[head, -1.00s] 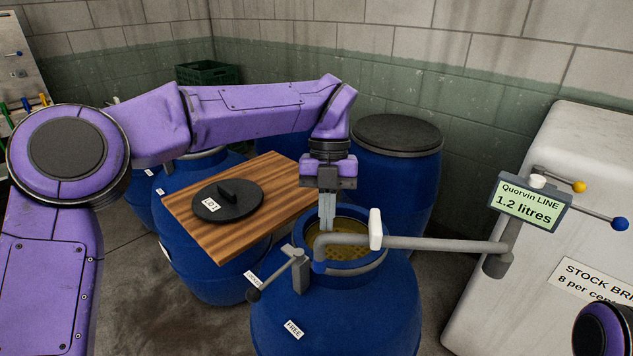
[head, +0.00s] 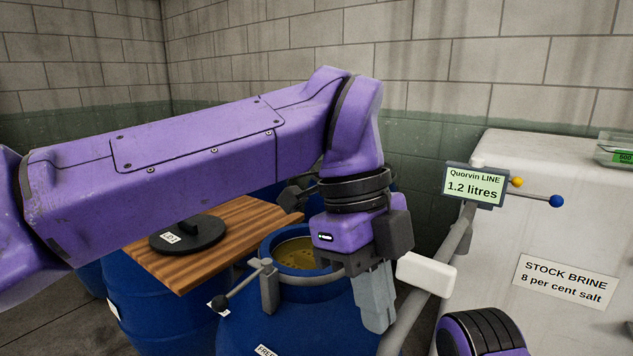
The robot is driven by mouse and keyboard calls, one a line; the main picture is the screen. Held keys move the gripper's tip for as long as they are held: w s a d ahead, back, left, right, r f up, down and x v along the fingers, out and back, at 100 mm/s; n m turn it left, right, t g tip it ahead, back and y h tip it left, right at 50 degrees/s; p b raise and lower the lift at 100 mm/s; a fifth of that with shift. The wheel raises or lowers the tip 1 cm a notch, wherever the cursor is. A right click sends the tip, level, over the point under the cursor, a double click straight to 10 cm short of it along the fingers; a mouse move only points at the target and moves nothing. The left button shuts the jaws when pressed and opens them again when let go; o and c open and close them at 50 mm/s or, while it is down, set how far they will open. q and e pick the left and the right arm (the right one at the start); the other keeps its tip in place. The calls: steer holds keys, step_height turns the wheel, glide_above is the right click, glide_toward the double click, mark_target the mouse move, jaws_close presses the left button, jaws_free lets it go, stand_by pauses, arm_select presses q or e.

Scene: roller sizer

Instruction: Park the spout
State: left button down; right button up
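The spout (head: 408,318) is a grey pipe that runs from its post by the white tank down toward the bottom edge, to the right of the open blue barrel (head: 322,318). Its outlet end is not visible. A white paddle (head: 427,273) stands on the spout. My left gripper (head: 377,312) points down just left of the paddle, its fingers together with nothing between them. Its fingers are at or very near the pipe; I cannot tell whether they touch. The barrel's mouth (head: 293,257) shows yellowish contents with no pipe over it.
A grey clamp with a black-knobbed lever (head: 221,302) sits on the barrel's rim. A wooden board (head: 180,270) with a black lid (head: 188,234) lies at left. The white stock brine tank (head: 560,230) fills the right, with a display (head: 474,186) reading 1.2 litres.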

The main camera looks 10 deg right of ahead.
arm_select(q)
steer(key=shift+s+d+f, duration=0.3)
steer(key=shift+s+d, duration=0.55)
steer(key=shift+s, duration=0.05)
arm_select(e)
steer(key=shift+s+a+f, duration=0.1)
steer(key=shift+s+f, duration=0.15)
steer(key=shift+s, duration=0.1)
arm_select(q)
steer(key=shift+s, duration=0.1)
steer(key=p+v, duration=0.3)
steer(key=v, duration=0.5)
arm_select(e)
step_height(320, 180, up, 3)
steer(key=shift+r, duration=0.2)
